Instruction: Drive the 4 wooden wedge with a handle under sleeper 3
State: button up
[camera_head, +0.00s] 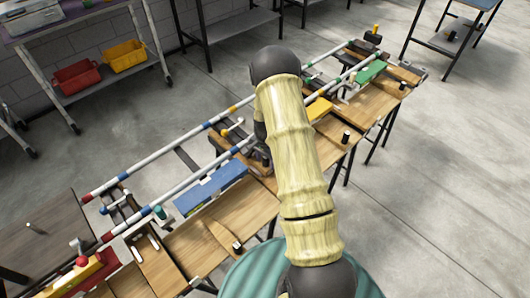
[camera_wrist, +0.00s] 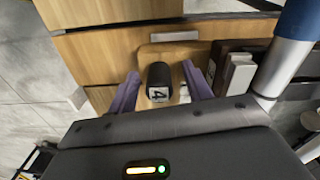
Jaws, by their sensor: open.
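In the wrist view, the wooden wedge (camera_wrist: 157,50) lies on a wooden board, with its black handle (camera_wrist: 158,76) marked "4" standing up. My gripper (camera_wrist: 161,78) is open, with one purple finger on each side of the handle. A gap shows on both sides, so the handle is not clamped. A dark brown sleeper-like block (camera_wrist: 222,63) with a pale fitting lies just right of the wedge. I cannot read which sleeper it is.
Two striped rails (camera_head: 172,147) run diagonally over the row of wooden tables. Another handled wedge (camera_head: 220,236) lies on a near table. A blue block (camera_head: 210,187), a yellow block (camera_head: 319,107) and a green block (camera_head: 371,71) stand along the near rail. A thick pipe (camera_wrist: 286,62) is close right of my gripper.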

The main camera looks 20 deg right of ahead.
notch_tip(320, 180, up, 17)
jog(key=shift+r, duration=0.15)
dwell(0.4)
notch_tip(320, 180, up, 4)
jog(key=p, duration=0.3)
dwell(0.4)
